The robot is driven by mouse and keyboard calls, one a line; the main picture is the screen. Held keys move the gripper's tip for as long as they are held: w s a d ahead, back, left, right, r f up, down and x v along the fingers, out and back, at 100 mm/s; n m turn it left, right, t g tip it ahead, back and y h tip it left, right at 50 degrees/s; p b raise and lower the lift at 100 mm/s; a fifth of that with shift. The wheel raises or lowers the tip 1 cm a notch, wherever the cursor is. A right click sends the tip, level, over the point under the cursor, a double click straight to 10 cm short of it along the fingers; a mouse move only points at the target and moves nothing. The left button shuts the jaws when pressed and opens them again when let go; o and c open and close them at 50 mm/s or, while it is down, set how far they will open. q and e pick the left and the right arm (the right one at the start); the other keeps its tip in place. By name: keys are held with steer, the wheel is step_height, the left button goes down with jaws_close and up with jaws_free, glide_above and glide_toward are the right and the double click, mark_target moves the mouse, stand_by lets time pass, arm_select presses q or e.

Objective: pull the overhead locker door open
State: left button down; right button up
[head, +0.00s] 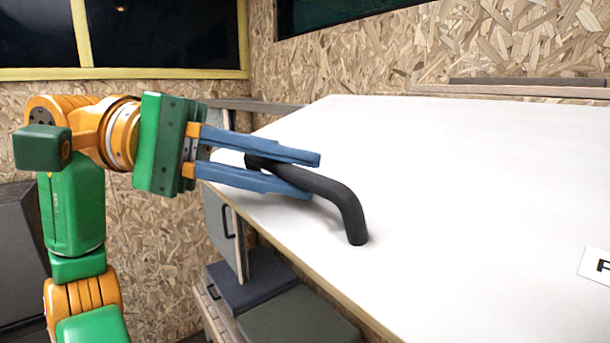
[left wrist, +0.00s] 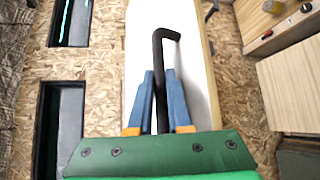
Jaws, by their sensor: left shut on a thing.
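The overhead locker door (head: 450,190) is a large white panel that fills the right of the head view, tilted, with its wooden edge at the lower left. A black bent bar handle (head: 345,205) stands out from its face near that edge. My left gripper (head: 315,178) has its blue fingers on either side of the handle bar and is shut on it. In the left wrist view the handle (left wrist: 165,38) runs up between the two fingers (left wrist: 161,92), with the white door (left wrist: 140,50) behind it. My right gripper is in neither view.
Below the door are a grey cabinet door (head: 222,232) with a black handle and dark cushions (head: 290,315). Chipboard walls (head: 360,60) and dark windows (head: 165,35) stand behind. A shelf (head: 530,88) shows at the back right. A white label (head: 597,266) is on the door.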

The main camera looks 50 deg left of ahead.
arm_select(q)
steer(key=shift+s+r+p, duration=0.1)
steer(key=shift+r+p, duration=0.25)
steer(key=shift+r, duration=0.4)
steer(key=shift+g, duration=0.3)
steer(key=c, duration=0.8)
jaws_free()
steer(key=shift+c, duration=0.2)
steer(key=v, duration=0.7)
